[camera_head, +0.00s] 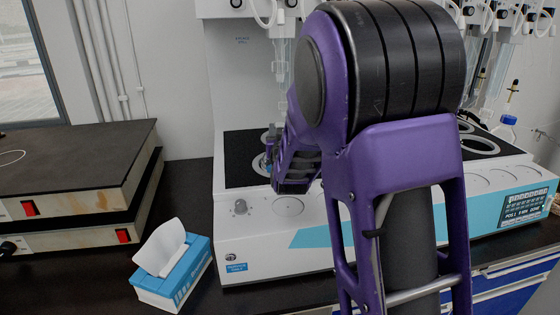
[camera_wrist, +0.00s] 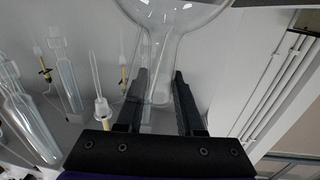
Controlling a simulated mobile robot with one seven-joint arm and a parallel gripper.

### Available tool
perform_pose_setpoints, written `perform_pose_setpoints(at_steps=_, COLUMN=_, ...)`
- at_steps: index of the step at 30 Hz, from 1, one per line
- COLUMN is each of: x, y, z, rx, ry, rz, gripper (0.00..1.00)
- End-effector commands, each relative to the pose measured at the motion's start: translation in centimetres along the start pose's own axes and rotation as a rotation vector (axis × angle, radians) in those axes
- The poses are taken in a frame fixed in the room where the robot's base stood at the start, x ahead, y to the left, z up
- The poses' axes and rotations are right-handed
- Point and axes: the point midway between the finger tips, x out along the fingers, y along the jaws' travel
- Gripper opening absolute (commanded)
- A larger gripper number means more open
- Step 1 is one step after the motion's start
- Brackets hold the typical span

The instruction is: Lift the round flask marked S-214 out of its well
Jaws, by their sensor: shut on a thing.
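A clear round glass flask (camera_wrist: 172,14) fills the top of the wrist view, its bulb cut off by the frame edge. Its neck (camera_wrist: 160,88) runs down between the two black fingers of my gripper (camera_wrist: 159,76), which are shut on it. No S-214 mark is readable. In the head view my gripper (camera_head: 271,148) is small, at the left end of the distiller, over a pale ringed well (camera_head: 262,165). My purple arm hides most of that area. I cannot tell from these views whether the flask's bottom is in the well or clear of it.
The white distiller (camera_head: 265,245) stands on the dark bench with more wells (camera_head: 478,146) at right. Glass tubes (camera_wrist: 68,82) hang close by in the wrist view. A tissue box (camera_head: 175,270) and stacked hotplates (camera_head: 75,170) stand at left. A blue-capped bottle (camera_head: 507,127) is at right.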

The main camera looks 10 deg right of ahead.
Motion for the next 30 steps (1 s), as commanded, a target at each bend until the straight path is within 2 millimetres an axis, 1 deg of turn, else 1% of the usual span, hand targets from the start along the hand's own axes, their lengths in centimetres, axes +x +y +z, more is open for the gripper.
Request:
perform_pose_setpoints(at_steps=1, x=0.0, y=0.0, z=-0.7, rx=0.001, ry=0.004, rz=0.0, gripper=0.0)
perform_pose_setpoints(at_steps=3, x=0.0, y=0.0, z=-1.1, rx=0.001, ry=0.005, rz=0.0, gripper=0.0)
perform_pose_setpoints(at_steps=30, x=0.0, y=0.0, z=-6.5, rx=0.001, ry=0.005, rz=0.0, gripper=0.0)
